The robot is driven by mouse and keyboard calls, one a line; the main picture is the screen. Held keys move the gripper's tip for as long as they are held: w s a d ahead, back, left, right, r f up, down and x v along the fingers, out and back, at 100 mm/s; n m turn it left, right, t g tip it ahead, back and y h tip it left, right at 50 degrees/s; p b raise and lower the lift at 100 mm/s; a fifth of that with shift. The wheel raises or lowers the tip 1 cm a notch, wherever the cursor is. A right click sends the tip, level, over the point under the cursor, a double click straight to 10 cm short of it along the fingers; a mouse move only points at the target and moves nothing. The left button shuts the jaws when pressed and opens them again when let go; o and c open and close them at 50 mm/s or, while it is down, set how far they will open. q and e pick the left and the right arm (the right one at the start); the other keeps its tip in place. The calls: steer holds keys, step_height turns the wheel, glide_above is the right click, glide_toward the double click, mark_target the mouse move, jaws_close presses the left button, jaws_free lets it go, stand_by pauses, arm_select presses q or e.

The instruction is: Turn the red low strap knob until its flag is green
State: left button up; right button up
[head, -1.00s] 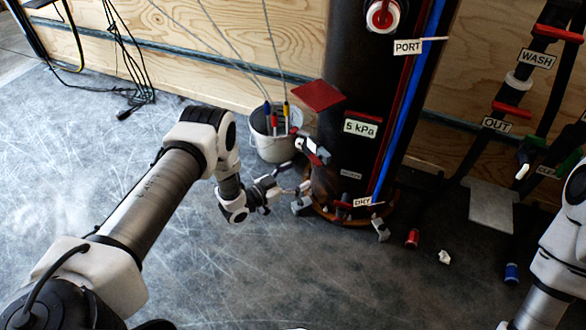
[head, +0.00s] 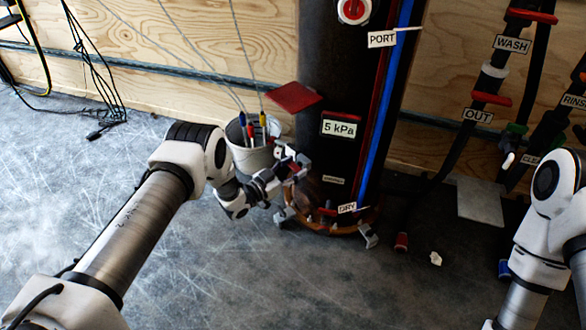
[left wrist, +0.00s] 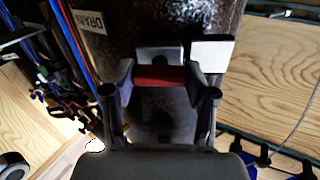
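A red bar-shaped knob (left wrist: 160,77) on a grey bracket sits on the dark column in the left wrist view. The fingers of my left gripper (left wrist: 160,95) stand at its two ends and appear to touch it. A pale plate (left wrist: 212,55) is right of the bracket. In the head view my left gripper (head: 291,170) is at the lower left side of the column (head: 345,75) and largely hides the knob. A red square plate (head: 293,97) juts from the column higher up; I cannot tell whether it is this knob's flag. My right gripper is out of view.
A white bucket (head: 250,155) with coloured tools stands just behind my left gripper. Labelled pipes with red handles (head: 491,99) are on the right. A small red item (head: 401,242) and a white scrap (head: 436,258) lie on the floor.

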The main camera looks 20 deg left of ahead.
arm_select(q)
steer(key=c, duration=0.4)
steer(key=shift+o, duration=0.2)
steer(key=shift+n, duration=0.4)
steer(key=shift+n, duration=2.5)
steer(key=o, duration=1.2)
steer(key=shift+c, duration=0.2)
